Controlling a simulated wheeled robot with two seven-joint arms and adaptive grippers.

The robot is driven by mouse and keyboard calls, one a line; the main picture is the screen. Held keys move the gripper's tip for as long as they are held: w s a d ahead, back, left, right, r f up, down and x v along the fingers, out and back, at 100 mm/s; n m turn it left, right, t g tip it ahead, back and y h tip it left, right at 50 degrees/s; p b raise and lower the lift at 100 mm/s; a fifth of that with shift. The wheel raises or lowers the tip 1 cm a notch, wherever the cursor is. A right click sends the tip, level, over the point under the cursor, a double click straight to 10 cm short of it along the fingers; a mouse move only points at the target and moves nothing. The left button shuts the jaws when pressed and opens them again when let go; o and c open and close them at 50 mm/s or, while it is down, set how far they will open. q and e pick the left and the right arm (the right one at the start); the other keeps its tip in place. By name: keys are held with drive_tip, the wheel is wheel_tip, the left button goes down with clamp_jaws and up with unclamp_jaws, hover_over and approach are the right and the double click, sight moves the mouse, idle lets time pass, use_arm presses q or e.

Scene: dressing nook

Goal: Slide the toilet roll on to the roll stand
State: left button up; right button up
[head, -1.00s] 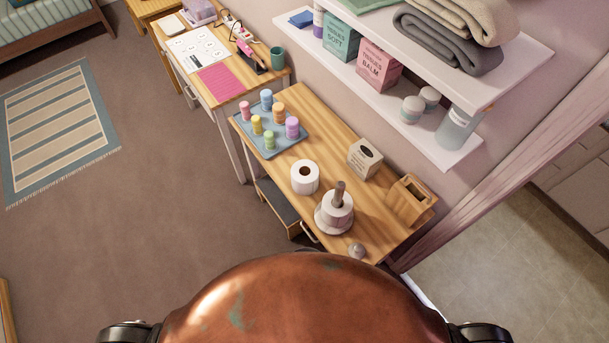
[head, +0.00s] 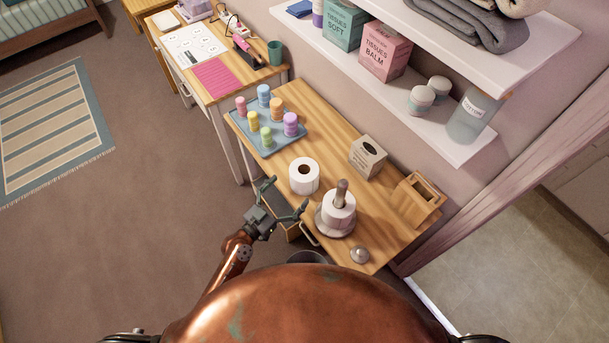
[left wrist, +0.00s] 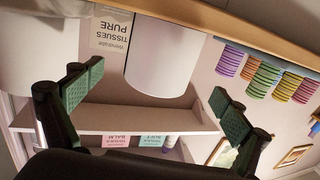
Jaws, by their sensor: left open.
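The loose white toilet roll (head: 304,176) stands upright on the wooden table, its hole facing up. The roll stand (head: 342,187) is to its right, with a wooden post and a round base. Another white roll (head: 338,211) sits around the post, which sticks out above it. My left gripper (head: 288,195) is open and empty by the table's front edge, in front of the loose roll and apart from it. In the left wrist view, which looks upside down, the loose roll (left wrist: 160,52) shows between the open fingers (left wrist: 158,84). My right gripper is not in view.
A tray (head: 271,148) of coloured stacks is left of the roll. A tissue box (head: 367,156) and a wooden holder (head: 416,197) stand behind. A shelf (head: 462,152) overhangs the back.

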sight(295, 183)
use_arm(q)
drive_tip(key=x, duration=0.3)
drive_tip(key=shift+w+d+r, duration=0.1)
drive_tip(key=shift+w+r, duration=0.1)
drive_tip(key=shift+w, duration=0.15)
drive_tip(key=p+x, duration=0.1)
drive_tip(key=x, duration=0.3)
drive_tip(key=shift+w+d, duration=0.15)
drive_tip(key=shift+d, duration=0.05)
drive_tip(key=shift+c, duration=0.6)
drive_tip(key=c, duration=1.1)
drive_tip(key=shift+c, duration=0.4)
